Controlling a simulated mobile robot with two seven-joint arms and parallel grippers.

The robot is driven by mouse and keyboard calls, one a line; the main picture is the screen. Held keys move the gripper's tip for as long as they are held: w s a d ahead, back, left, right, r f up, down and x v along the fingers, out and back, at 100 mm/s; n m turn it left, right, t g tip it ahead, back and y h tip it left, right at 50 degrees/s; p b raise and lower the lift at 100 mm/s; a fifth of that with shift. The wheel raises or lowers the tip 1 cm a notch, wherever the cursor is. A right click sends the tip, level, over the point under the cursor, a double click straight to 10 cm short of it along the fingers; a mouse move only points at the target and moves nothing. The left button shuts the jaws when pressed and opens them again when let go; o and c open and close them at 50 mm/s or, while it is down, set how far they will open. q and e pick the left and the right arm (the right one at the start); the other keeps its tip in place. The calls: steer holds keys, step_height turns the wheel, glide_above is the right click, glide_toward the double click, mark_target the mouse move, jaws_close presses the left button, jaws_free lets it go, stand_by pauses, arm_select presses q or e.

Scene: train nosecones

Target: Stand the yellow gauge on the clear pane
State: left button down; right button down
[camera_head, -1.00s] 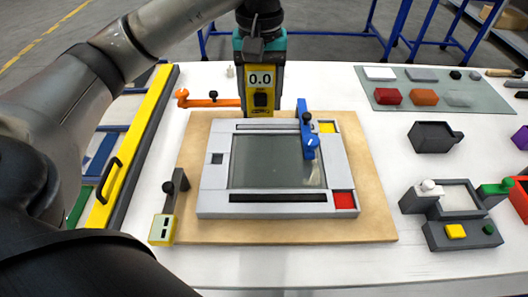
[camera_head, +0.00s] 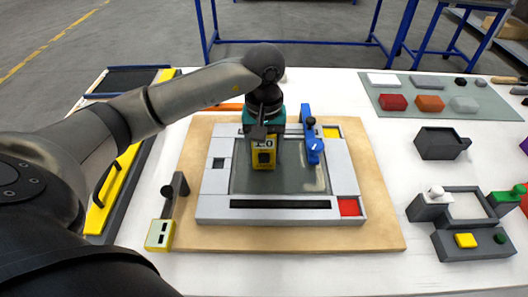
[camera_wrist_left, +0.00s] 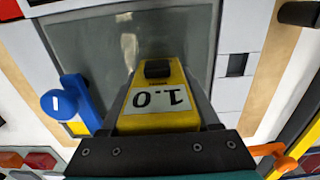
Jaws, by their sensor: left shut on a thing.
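The yellow gauge (camera_head: 264,158) is held in my left gripper (camera_head: 264,132), with its lower end over the upper middle of the clear pane (camera_head: 285,180). I cannot tell whether it touches the glass. It looks roughly upright. The left wrist view shows the gauge (camera_wrist_left: 160,108) from above, its display reading 1.0 upside down there, with the pane (camera_wrist_left: 110,40) beyond it. The jaws (camera_wrist_left: 150,150) are shut on its upper part. The pane lies in a grey frame (camera_head: 213,203) and has a pale smear near its right side. My right gripper is not in view.
The frame rests on a wooden board (camera_head: 380,238). An orange arm (camera_head: 222,107) lies behind it. A black-and-yellow tool (camera_head: 162,225) stands at the board's left. Grey fixtures (camera_head: 470,240) stand right.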

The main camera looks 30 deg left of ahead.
arm_select(q)
steer(key=shift+f, duration=0.1)
steer(key=shift+c, duration=0.6)
jaws_free()
steer(key=shift+r, duration=0.2)
step_height(320, 180, up, 12)
steer(key=shift+p, duration=0.65)
